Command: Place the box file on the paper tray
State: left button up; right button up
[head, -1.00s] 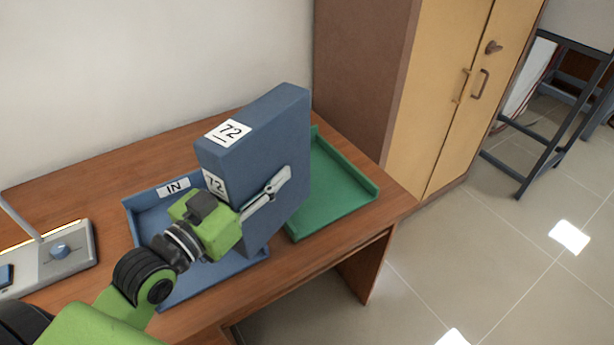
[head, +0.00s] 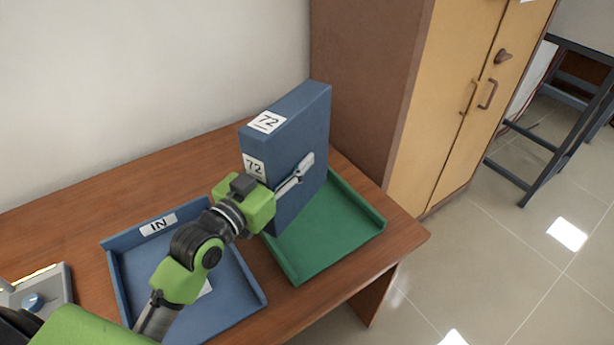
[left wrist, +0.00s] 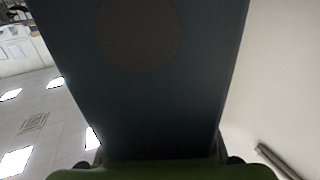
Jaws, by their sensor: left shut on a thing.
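The box file (head: 300,130) is dark blue with white "72" labels, held upright. My left gripper (head: 297,178) is shut on it, with a finger along its near right face. In the left wrist view the box file (left wrist: 150,75) fills the middle between the fingers. Two paper trays lie on the desk: a blue one labelled "IN" (head: 252,290) at left and a green one (head: 345,235) at right. The box file is over the left part of the green tray. Its lower end is partly hidden by my gripper, so I cannot tell whether it touches the tray. My right gripper is not in view.
The wooden desk (head: 85,220) stands against a pale wall. A tall cabinet (head: 440,110) stands close behind the green tray's right side. Tiled floor lies at right.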

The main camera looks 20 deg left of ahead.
aim_at(307, 176)
pick_arm(q)
jog(key=w+f, duration=0.1)
jog(key=w+d+f, duration=0.1)
jog(key=w+f, duration=0.1)
jog(key=w+d+f, duration=0.1)
jog(key=f, duration=0.1)
jog(key=shift+w+f, duration=0.2)
jog(key=shift+w, duration=0.05)
jog(key=f, duration=0.3)
jog(key=shift+w, duration=0.25)
jog(key=shift+f, duration=0.3)
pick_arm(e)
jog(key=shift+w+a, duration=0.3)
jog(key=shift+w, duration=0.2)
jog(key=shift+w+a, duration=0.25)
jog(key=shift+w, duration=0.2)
pick_arm(q)
jog(key=o, duration=1.4)
jog(key=shift+f, duration=0.15)
jog(key=shift+o, duration=0.2)
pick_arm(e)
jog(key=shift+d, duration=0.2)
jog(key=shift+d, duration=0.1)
